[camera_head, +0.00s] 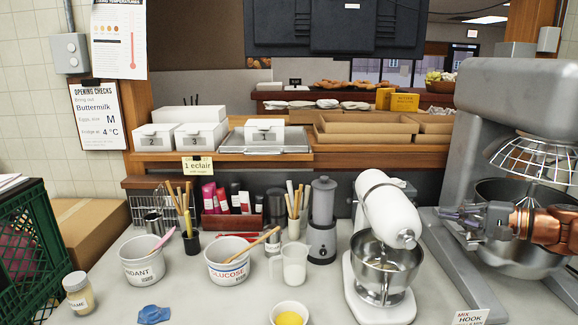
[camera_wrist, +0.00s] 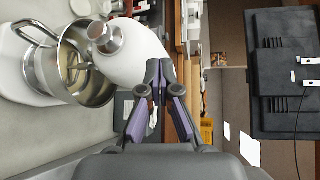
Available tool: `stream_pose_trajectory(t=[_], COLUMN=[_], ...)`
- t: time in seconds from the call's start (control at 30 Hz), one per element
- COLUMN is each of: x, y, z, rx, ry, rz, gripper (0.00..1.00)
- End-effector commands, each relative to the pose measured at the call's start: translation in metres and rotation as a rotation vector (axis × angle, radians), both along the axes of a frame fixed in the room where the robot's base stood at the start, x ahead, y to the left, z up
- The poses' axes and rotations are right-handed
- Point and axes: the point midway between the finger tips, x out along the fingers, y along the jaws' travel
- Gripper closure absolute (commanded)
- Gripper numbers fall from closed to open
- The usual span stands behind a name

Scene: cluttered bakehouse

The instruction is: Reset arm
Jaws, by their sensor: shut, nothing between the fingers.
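My gripper (camera_head: 447,214) reaches in from the right in the head view, level, in front of the large grey mixer. In the wrist view its purple-and-black fingers (camera_wrist: 158,95) are together, with nothing between them. The white stand mixer (camera_head: 388,212) with its steel bowl (camera_head: 384,275) stands to the left of my gripper on the counter. In the wrist view the mixer's head (camera_wrist: 135,50) and bowl (camera_wrist: 88,75) show to the left of the fingers. They look apart from the fingers.
The large grey mixer (camera_head: 520,85) with wire guard stands right, close to my arm. A green crate (camera_head: 40,240) is at left. Wooden trays (camera_head: 365,130) line the shelf.

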Motion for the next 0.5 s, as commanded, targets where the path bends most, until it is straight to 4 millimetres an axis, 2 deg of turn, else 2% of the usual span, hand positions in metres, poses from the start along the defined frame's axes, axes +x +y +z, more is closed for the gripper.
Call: stream_pose_trajectory(t=[0.17, 0.27, 0.3, 0.4, 0.5], x=[-0.018, -0.040, -0.052, -0.082, -0.117], y=[0.078, 0.132, 0.152, 0.195, 0.227], z=[-0.009, -0.022, -0.028, -0.048, -0.071], rx=[-0.095, -0.182, -0.223, -0.323, -0.432], ry=[0.038, 0.072, 0.087, 0.123, 0.161], rz=[0.150, 0.259, 0.302, 0.399, 0.486], gripper=[1.00, 1.00, 1.00, 1.00, 1.00])
